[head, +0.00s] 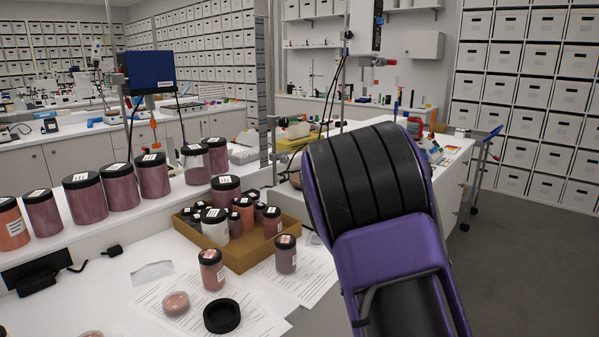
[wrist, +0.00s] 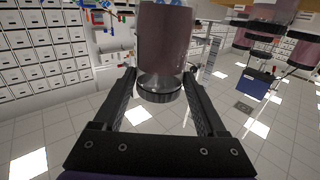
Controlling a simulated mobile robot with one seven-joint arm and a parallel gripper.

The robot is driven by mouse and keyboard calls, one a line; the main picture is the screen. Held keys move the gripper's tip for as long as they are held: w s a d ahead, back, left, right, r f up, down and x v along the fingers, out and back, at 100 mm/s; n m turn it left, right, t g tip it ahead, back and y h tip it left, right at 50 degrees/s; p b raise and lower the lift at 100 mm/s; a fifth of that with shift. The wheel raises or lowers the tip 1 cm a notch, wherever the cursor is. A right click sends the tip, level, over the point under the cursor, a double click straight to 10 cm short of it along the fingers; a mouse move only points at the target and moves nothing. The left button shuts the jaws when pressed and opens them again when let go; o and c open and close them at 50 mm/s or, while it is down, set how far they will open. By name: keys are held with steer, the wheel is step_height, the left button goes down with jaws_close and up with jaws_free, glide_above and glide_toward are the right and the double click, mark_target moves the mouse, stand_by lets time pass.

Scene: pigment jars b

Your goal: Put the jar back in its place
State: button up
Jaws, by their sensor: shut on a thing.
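In the wrist view a large clear jar of dull mauve pigment (wrist: 165,40) with a black ridged lid stands between the two fingers of my gripper (wrist: 159,76), which is shut on it. That view is upside down, with the ceiling at the bottom, and the jar looks about upright. In the head view my purple and black arm hides the gripper and held jar. A row of big black-lidded jars stands on the raised white shelf at left: an orange one (head: 12,228) and several mauve ones (head: 85,202). Further along the row, a part-filled jar (head: 195,167) has a clear upper band.
A cardboard tray (head: 245,256) holds several small jars. Two small jars (head: 212,275) (head: 286,259), a loose black lid (head: 222,316) and a shallow pink dish (head: 176,303) are on or near printed sheets. A black stand (head: 37,274) is at left.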

steer(key=s+f, duration=0.3)
steer(key=f, duration=0.3)
steer(key=s+f, duration=0.3)
steer(key=f, duration=0.4)
steer(key=shift+s+f, duration=0.2)
steer(key=shift+s, duration=0.15)
steer(key=shift+d+r, duration=0.1)
steer(key=shift+d, duration=0.05)
